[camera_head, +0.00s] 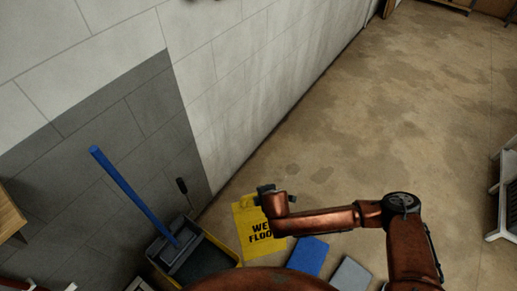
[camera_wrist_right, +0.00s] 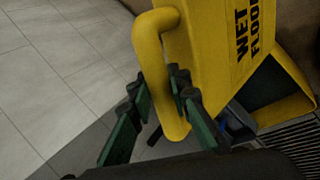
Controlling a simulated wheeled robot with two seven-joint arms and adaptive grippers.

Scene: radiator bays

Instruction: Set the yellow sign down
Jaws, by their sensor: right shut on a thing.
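The yellow sign (camera_head: 246,222) with black "WET FLOOR" lettering is beside the wall in the head view, just right of the mop bucket. My right gripper (camera_head: 268,191) is at its top edge. In the right wrist view, the yellow sign (camera_wrist_right: 208,45) shows its lettered panel and a thick curved handle. The right gripper (camera_wrist_right: 164,102) is shut on this handle, with one dark green finger on each side. The sign's lower edge is partly hidden by my arm, and I cannot tell whether it touches the floor. My left gripper is not in view.
A yellow mop bucket (camera_head: 229,248) with a grey wringer and a blue pole (camera_head: 135,195) stands against the wall. A blue flat item (camera_head: 308,256) and a grey one (camera_head: 351,274) lie right of the sign. A white rack (camera_head: 497,226) stands far right. Floor beyond is clear.

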